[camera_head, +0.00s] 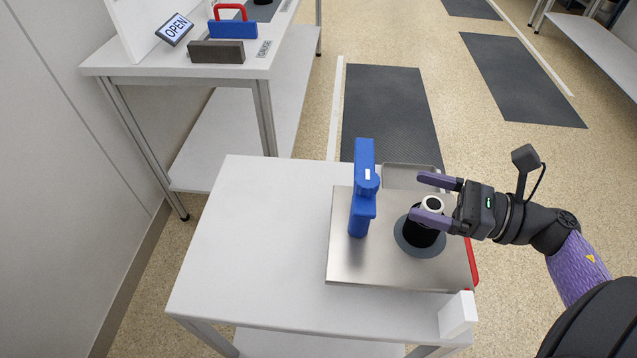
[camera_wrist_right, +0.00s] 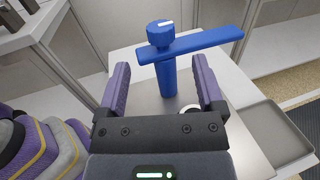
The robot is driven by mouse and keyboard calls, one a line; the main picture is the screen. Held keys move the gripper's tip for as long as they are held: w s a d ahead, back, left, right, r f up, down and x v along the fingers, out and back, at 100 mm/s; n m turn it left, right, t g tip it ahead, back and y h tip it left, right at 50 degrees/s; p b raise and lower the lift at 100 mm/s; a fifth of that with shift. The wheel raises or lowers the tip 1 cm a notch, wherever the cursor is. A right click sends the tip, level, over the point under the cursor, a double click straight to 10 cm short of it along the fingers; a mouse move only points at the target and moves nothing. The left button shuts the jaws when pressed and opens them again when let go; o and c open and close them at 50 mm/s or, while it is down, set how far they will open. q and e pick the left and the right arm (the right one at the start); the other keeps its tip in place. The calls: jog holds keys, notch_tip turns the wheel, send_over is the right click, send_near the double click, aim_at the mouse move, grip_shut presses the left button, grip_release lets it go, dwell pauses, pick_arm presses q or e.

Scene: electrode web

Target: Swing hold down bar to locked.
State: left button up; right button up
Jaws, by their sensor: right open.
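The blue hold down bar (camera_head: 364,152) sits on top of a blue post (camera_head: 358,222) on a steel plate (camera_head: 345,268). It points toward the far side of the cart, not over the black spool (camera_head: 420,240) with its white core. In the right wrist view the bar (camera_wrist_right: 212,42) runs to the right from a round knob (camera_wrist_right: 160,34) with a white mark. My right gripper (camera_head: 421,195) is open and empty, above the spool and right of the post. Its fingers point at the post and appear apart from it. My left gripper is out of view.
A grey tray (camera_head: 412,168) lies behind the plate. A white block (camera_head: 458,315) stands at the cart's front right corner, near a red strip (camera_head: 473,265). The cart's left side (camera_head: 240,230) is clear. A white bench (camera_head: 130,62) stands at the back left.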

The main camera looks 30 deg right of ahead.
aim_at(367, 179)
jog(key=b+x, duration=0.1)
jog(key=x, duration=0.8)
jog(key=shift+a+r, duration=0.1)
grip_shut()
